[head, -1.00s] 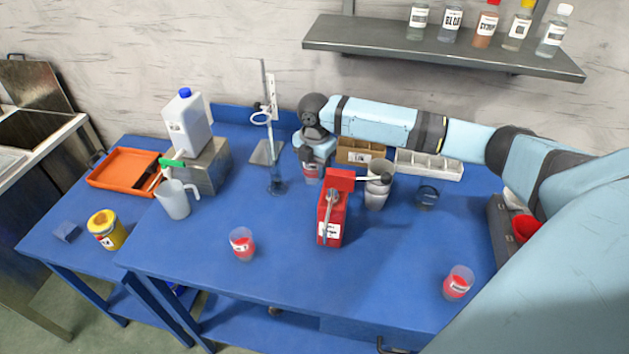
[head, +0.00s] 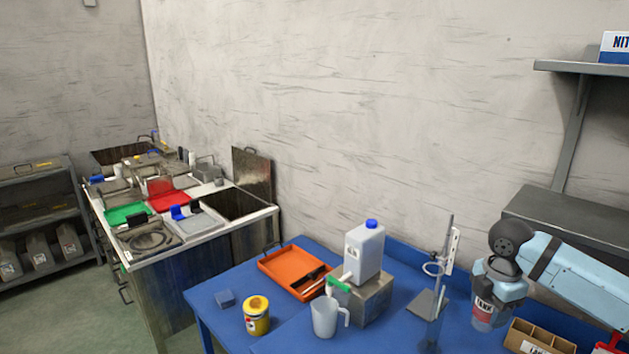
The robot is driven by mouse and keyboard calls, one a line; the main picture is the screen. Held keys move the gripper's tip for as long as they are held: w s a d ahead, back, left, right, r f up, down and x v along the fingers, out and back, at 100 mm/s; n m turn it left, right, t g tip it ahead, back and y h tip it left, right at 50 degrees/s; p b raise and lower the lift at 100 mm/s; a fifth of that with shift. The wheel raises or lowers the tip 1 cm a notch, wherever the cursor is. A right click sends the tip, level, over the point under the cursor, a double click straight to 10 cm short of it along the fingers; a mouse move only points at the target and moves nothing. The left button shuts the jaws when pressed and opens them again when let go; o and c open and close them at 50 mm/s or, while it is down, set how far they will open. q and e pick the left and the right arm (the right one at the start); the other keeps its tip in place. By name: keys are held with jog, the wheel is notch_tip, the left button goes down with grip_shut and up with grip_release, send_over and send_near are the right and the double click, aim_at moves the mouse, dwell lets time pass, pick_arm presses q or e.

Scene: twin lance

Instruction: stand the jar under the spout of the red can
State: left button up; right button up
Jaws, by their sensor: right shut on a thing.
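My right gripper (head: 497,287) points down near the back of the blue table at the right and is shut on a jar. The jar (head: 484,314) is clear with a red and white label and is upright between the fingers. Whether its base touches the table I cannot tell. Only a small red part of the red can (head: 610,344) shows at the bottom right edge. Its spout and the place under it are out of view. My left gripper is not in view.
A metal stand (head: 428,303) is left of the jar and a divided cardboard box (head: 540,338) right of it. A white canister (head: 364,252) stands on a metal block, with a measuring jug (head: 325,317) below its tap. An orange tray (head: 291,263) and yellow tub (head: 256,317) are further left.

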jog(key=s+a+m+p, duration=0.3)
jog(key=s+a+m, duration=0.2)
jog(key=m, duration=0.5)
jog(key=s+a+r+m+p, duration=0.1)
jog(key=s+a+m+p, duration=0.2)
jog(key=a+m, duration=0.6)
jog(key=shift+s+a+r+m+p, duration=0.15)
jog(key=shift+s+a+m+p, duration=0.2)
jog(key=shift+s, duration=0.65)
jog(key=shift+d, duration=0.15)
